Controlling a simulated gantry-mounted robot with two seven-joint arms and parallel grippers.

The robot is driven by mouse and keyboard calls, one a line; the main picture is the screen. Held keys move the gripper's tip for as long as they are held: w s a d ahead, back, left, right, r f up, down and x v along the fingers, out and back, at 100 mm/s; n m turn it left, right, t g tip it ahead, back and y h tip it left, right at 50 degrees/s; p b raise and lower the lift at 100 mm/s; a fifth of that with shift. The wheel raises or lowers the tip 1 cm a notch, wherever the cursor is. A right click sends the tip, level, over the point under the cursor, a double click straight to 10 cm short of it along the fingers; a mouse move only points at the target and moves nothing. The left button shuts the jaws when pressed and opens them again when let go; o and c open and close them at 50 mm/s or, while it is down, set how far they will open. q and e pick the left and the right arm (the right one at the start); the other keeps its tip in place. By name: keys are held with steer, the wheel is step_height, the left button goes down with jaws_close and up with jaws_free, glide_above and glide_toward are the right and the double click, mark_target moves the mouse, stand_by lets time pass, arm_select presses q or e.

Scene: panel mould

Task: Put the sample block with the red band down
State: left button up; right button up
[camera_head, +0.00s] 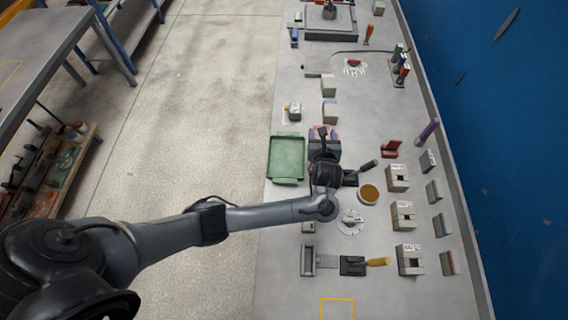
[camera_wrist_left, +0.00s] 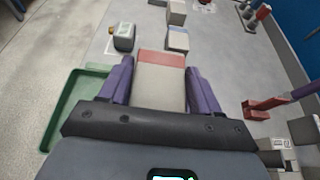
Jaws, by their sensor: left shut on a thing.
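The sample block with the red band (camera_wrist_left: 158,85) is grey, with the red band across its far end. It sits between the two purple fingers of my left gripper (camera_wrist_left: 160,84), which is shut on it. In the head view, my left gripper (camera_head: 324,136) is over the bench just right of the green tray, and my wrist hides most of the block. I cannot tell whether the block touches the bench. My right gripper is not in view.
The green tray (camera_head: 271,158) lies at the bench's left edge. Two pale blocks (camera_head: 329,86) (camera_head: 330,113) stand beyond the gripper. A small device (camera_head: 293,111) is left of them. Slotted grey blocks (camera_head: 397,178) line the right side. A yellow outline (camera_head: 337,299) marks bare bench in front.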

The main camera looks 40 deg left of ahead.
arm_select(q)
steer(key=shift+s+a+f+b, duration=0.45)
steer(key=shift+s+a+f, duration=0.65)
steer(key=shift+a+f, duration=0.55)
steer(key=shift+s+a+f+b, duration=0.4)
steer(key=shift+s+a+f, duration=0.85)
steer(key=shift+f, duration=0.65)
steer(key=shift+s+a+f+b, duration=0.45)
steer(key=shift+s+a+f, duration=0.5)
steer(key=shift+a+f, duration=0.75)
steer(key=o, duration=1.3)
steer(key=shift+f, duration=0.15)
